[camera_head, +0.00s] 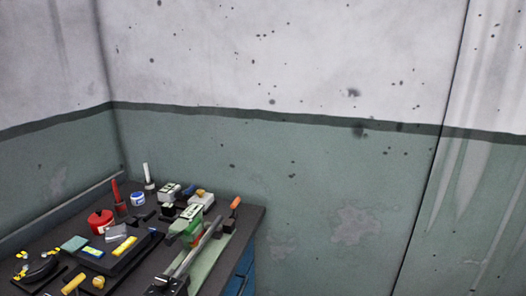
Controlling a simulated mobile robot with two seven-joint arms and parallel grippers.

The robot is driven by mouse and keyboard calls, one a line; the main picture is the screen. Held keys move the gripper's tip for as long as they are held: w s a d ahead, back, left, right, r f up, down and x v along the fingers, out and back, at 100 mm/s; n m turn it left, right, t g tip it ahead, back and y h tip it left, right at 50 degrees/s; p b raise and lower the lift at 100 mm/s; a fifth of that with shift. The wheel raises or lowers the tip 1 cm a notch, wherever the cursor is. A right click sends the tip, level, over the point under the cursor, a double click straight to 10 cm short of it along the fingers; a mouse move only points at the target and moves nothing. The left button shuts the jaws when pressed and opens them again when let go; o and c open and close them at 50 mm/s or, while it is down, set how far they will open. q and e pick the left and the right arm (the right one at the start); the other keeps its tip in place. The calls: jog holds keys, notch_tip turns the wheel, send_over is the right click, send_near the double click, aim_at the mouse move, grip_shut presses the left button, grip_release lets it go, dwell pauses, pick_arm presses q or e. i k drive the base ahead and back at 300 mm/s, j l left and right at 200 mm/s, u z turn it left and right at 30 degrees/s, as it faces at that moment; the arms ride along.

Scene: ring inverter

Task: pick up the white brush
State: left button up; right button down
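I cannot make out either of my grippers in this view, and neither is seen near the white thing.
The bench corner is crowded. A red can (100,221), a white-and-blue jar (138,199), a green tool (189,228), a long grey bar (203,246) and an orange-handled item (235,203) lie there. Blue drawers (240,270) are below. Walls close off the back and left.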

aim_at(146, 164)
jog(key=i+u, duration=0.25)
jog(key=u, duration=0.2)
jog(key=i+u, duration=0.25)
jog(key=u, duration=0.2)
